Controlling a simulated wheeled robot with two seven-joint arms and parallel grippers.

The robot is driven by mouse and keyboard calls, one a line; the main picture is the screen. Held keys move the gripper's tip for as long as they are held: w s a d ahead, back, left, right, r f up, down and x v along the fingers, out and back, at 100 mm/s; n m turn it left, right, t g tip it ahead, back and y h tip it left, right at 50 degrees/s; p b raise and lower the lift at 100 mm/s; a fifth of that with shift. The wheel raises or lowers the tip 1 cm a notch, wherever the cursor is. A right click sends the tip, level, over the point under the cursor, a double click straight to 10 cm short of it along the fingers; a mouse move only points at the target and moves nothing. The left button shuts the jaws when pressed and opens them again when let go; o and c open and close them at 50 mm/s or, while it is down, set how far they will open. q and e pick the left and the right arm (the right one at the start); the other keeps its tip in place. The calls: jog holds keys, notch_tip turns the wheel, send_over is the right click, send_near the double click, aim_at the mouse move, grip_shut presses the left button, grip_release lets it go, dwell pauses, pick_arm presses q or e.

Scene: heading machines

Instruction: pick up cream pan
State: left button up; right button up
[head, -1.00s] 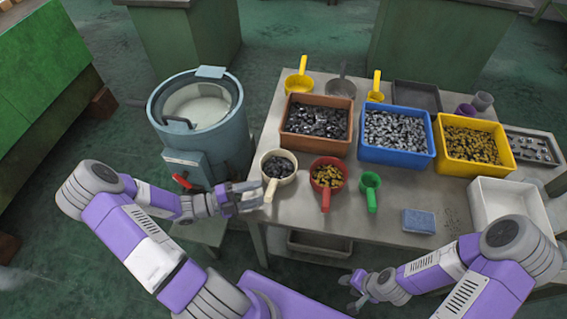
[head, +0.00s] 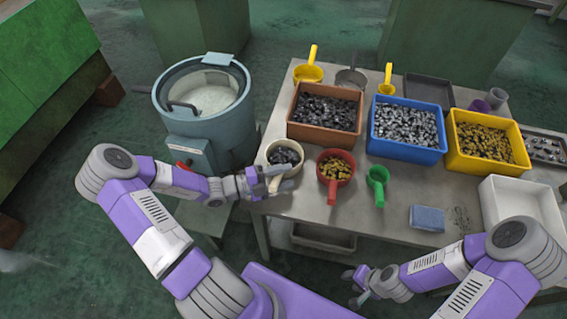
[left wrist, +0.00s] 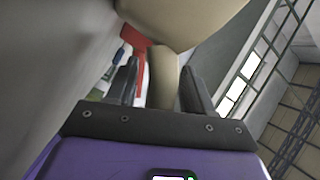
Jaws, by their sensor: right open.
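The cream pan (head: 267,157) stands near the left end of the table, filled with dark parts, its handle pointing to the front. My left gripper (head: 268,184) is at this handle. In the left wrist view the handle (left wrist: 163,75) lies between the two fingers of my left gripper (left wrist: 160,88), under the pan's bowl (left wrist: 185,15). The right-hand finger is close to the handle, and a gap shows on the other side, so the jaws look open around it. My right gripper (head: 354,286) is open and empty in front of the table.
A red pan (head: 336,167) with brass-coloured parts and a green scoop (head: 377,185) stand right of the cream pan. Brown (head: 325,133), blue (head: 405,153) and yellow (head: 485,165) bins stand behind. A round blue-grey machine (head: 205,125) is left of the table.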

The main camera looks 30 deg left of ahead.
pick_arm(q)
grip_shut()
notch_tip(320, 180, up, 10)
jog(key=p, duration=0.4)
jog(key=shift+p, duration=0.4)
